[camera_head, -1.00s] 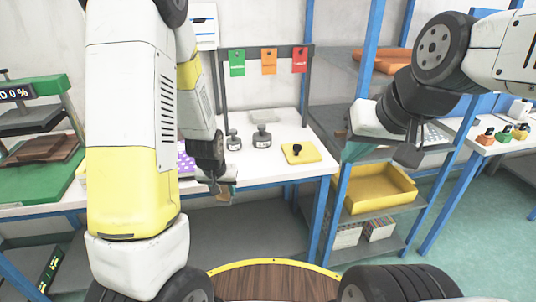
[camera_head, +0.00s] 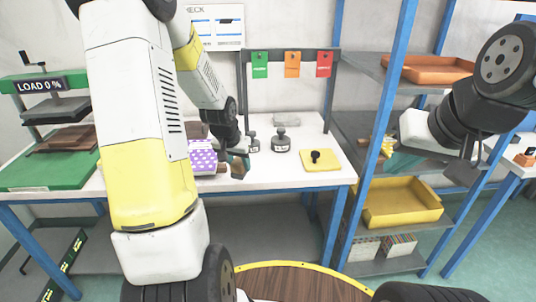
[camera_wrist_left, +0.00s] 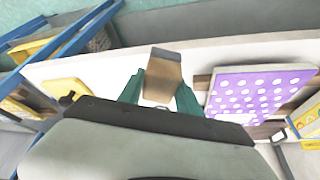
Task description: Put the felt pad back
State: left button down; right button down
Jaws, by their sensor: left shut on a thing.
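My left gripper (camera_head: 240,164) is over the front part of the white table, to the right of a purple dotted block. In the left wrist view its two teal fingers are shut on a small brown and beige piece (camera_wrist_left: 162,77). I cannot tell for sure that this piece is the felt pad. A flat grey pad (camera_head: 287,119) lies at the back of the table. My right gripper (camera_head: 388,151) is by the shelf at the right, partly hidden by its own wrist; whether it is open or shut is unclear.
The purple dotted block (camera_wrist_left: 260,92) is close beside the left gripper. Dark weights (camera_head: 281,141) and a yellow plate with a black knob (camera_head: 322,160) stand to the right. A green press (camera_head: 48,172) is at the left. A yellow bin (camera_head: 402,204) sits on the shelf.

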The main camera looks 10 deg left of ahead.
pick_arm(q)
jog(key=w+d, duration=0.1)
jog(key=w, duration=0.2)
jog(key=w+d, duration=0.1)
jog(key=w, duration=0.2)
jog(key=w+d+f, duration=0.1)
jog(key=w+d, duration=0.1)
jog(key=w, duration=0.1)
jog(key=shift+d, duration=0.1)
jog(key=shift+w+d+f, duration=0.1)
jog(key=shift+w+f, duration=0.05)
jog(key=shift+f, duration=1.6)
jog(key=c, duration=0.8)
grip_release()
jog(key=shift+f, duration=0.1)
jog(key=shift+c, duration=0.2)
